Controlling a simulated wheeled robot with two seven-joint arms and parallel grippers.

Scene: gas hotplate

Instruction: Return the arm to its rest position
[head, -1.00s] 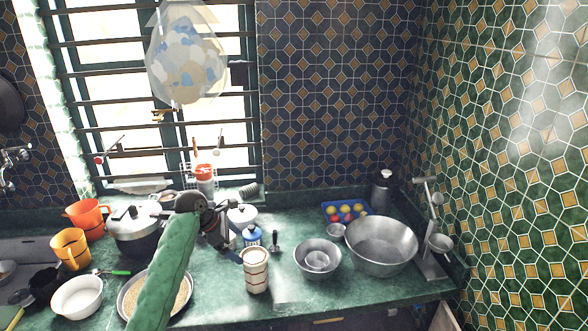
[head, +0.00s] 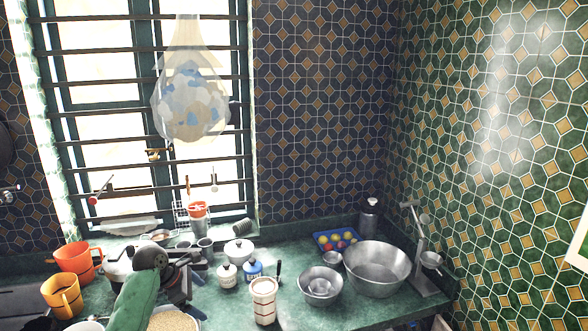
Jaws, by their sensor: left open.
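My left arm, in a green sleeve, rises from the bottom left of the head view. Its dark left gripper (head: 188,284) is over the counter, between the pressure cooker (head: 120,262) and the small lidded jars. The jaws are open, and I see nothing held between them. The fingertips are small and partly lost among dark parts. A striped cup (head: 263,300) stands to the right of the gripper, apart from it. My right gripper is not in view.
Orange mugs (head: 62,297) stand at left. A white jar (head: 227,275) and a blue jar (head: 252,269) are close right of the gripper. Steel bowls (head: 377,270) and a tray of balls (head: 336,241) are further right. A bag (head: 190,105) hangs before the window.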

